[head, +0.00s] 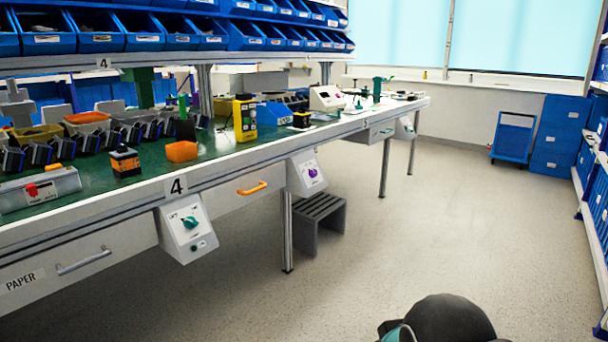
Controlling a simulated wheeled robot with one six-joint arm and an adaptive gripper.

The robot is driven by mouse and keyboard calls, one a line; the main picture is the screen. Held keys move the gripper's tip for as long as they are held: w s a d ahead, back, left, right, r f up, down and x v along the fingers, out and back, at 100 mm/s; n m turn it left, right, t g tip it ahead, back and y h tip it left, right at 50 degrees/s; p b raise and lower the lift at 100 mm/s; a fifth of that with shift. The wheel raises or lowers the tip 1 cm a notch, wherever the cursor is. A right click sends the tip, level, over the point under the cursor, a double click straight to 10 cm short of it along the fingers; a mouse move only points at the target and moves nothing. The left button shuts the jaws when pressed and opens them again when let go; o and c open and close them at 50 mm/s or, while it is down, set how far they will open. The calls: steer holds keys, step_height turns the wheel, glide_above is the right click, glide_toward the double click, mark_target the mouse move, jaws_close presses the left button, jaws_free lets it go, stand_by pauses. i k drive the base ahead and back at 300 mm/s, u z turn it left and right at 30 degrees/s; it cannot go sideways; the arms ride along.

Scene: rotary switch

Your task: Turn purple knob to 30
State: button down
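The purple knob (312,172) is small in the head view. It sits on the sloped face of a white control box (299,178) fixed under the front edge of the long workbench, right of the orange drawer handle. The scale marks around the knob are too small to read, so its setting cannot be told. A dark rounded part of my arm shows at the bottom edge, well to the right of the box and nearer the camera. My gripper's fingertips are not in view.
A similar box with a teal knob (190,222) hangs nearer on the workbench (225,168). An orange drawer handle (252,188) sticks out between the boxes. A grey slatted stool (319,218) stands below the purple knob's box. The floor (400,235) to the right is clear.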

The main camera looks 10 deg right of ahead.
mark_target(313, 172)
steer(key=z, duration=0.3)
steer(key=k, duration=0.4)
steer(key=z, duration=0.65)
steer(key=i, duration=1.55)
steer(key=u, duration=0.7)
